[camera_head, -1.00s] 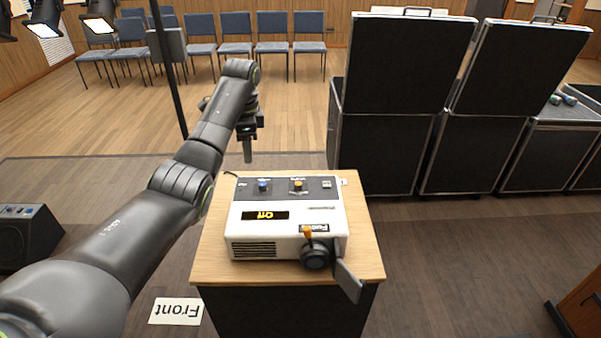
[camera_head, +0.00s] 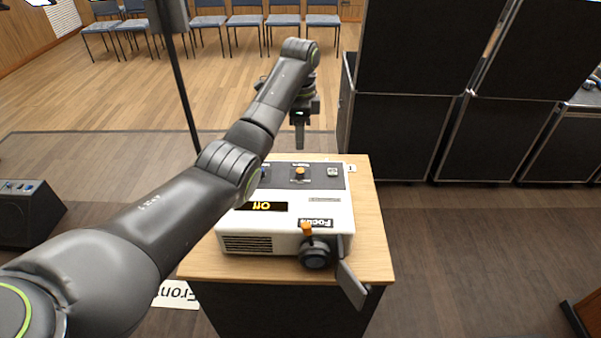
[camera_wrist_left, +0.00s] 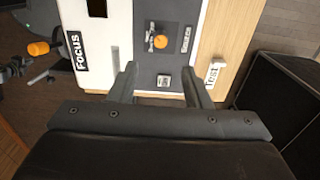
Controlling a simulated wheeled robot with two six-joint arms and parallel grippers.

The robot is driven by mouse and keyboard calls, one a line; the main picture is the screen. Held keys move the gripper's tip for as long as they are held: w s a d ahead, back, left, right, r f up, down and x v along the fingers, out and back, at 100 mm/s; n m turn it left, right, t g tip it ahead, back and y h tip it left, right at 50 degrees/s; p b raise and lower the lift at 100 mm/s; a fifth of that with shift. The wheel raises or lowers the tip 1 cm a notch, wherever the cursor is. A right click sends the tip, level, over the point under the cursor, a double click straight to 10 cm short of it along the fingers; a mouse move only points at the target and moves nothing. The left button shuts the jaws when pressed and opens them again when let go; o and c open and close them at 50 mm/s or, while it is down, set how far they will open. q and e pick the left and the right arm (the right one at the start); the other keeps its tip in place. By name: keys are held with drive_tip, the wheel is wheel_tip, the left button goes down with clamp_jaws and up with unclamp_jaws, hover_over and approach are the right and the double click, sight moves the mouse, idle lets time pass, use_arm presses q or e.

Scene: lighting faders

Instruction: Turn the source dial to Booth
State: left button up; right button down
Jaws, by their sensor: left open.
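The white projector (camera_head: 255,225) has a dark control strip and a display that reads Off. An orange dial (camera_head: 300,171) sits on that strip; it also shows in the left wrist view (camera_wrist_left: 160,41), with small labels beside it too blurred to read. A blue knob beside it is mostly hidden by my left arm. My left gripper (camera_head: 299,142) is at the far side of the projector, beyond the orange dial. In the left wrist view the gripper (camera_wrist_left: 160,85) is open and empty, its fingers apart on either side of a small white button (camera_wrist_left: 163,80). The dial lies ahead of the fingertips, not between them.
The projector stands on a wooden-topped stand (camera_head: 375,235). An orange focus lever (camera_head: 306,229) and a dark lens with an open flap (camera_head: 350,285) are at its near side. Large black cases (camera_head: 395,135) stand behind to the right. A thin pole (camera_head: 183,95) rises at left.

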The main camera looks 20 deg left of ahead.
use_arm(q)
drive_tip(key=p, duration=0.1)
hover_over(300, 170)
wheel_tip(300, 170, down, 6)
drive_tip(key=shift+r, duration=0.1)
wheel_tip(300, 170, down, 4)
drive_tip(key=shift+f+p, duration=0.1)
drive_tip(key=shift+p, duration=0.2)
drive_tip(key=shift+f, duration=0.6)
use_arm(e)
drive_tip(key=shift+w+a+r, duration=0.15)
drive_tip(key=shift+w+r, duration=0.7)
drive_tip(key=shift+r, duration=0.15)
use_arm(q)
clamp_jaws()
